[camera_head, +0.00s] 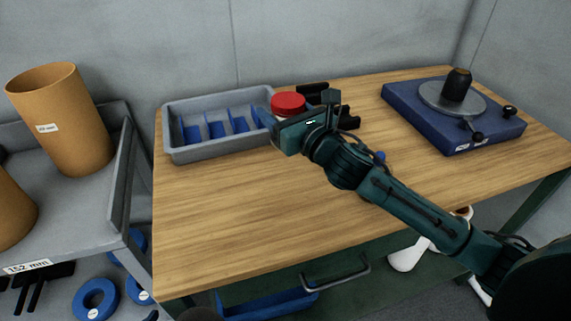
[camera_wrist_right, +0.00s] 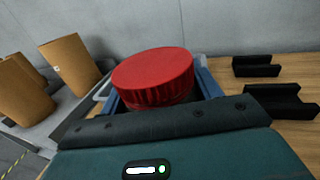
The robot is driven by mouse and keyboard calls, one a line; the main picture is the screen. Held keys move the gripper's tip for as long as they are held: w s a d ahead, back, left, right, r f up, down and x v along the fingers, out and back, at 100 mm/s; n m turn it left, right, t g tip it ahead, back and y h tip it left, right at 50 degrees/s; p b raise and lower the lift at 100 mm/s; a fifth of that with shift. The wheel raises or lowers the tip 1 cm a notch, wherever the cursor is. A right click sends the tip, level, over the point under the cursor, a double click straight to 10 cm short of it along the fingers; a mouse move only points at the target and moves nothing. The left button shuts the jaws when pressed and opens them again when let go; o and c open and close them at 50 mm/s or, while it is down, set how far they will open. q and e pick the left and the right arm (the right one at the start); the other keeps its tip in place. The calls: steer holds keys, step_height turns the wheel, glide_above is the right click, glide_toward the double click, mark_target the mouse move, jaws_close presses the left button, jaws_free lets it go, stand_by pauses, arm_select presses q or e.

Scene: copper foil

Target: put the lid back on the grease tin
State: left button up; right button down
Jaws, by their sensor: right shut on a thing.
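The red lid (camera_head: 288,103), round with a ribbed edge, is at the back of the wooden table, just right of the grey tray. It also fills the middle of the right wrist view (camera_wrist_right: 153,75). My right gripper (camera_head: 277,118) is shut on it, with a blue finger on either side. A darker red band shows under the lid's rim in the wrist view; I cannot tell whether it belongs to the lid or to a tin below. I cannot make out the grease tin itself; my gripper and arm cover that area. My left gripper is not in view.
The grey tray (camera_head: 222,150) with blue dividers is close on the left. Black notched blocks (camera_wrist_right: 283,103) are close on the right. A blue device (camera_head: 455,140) with a round plate stands at the back right. The table's front left (camera_head: 230,230) is clear. Brown tubes (camera_head: 62,120) stand left.

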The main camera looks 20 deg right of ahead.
step_height(320, 180, down, 5)
steer(key=shift+r+b, duration=0.1)
steer(key=shift+b, duration=0.4)
steer(key=shift+f, duration=0.2)
steer(key=shift+f, duration=0.1)
step_height(320, 180, down, 3)
steer(key=shift+f+b, duration=0.15)
steer(key=shift+b, duration=0.3)
steer(key=shift+f, duration=0.2)
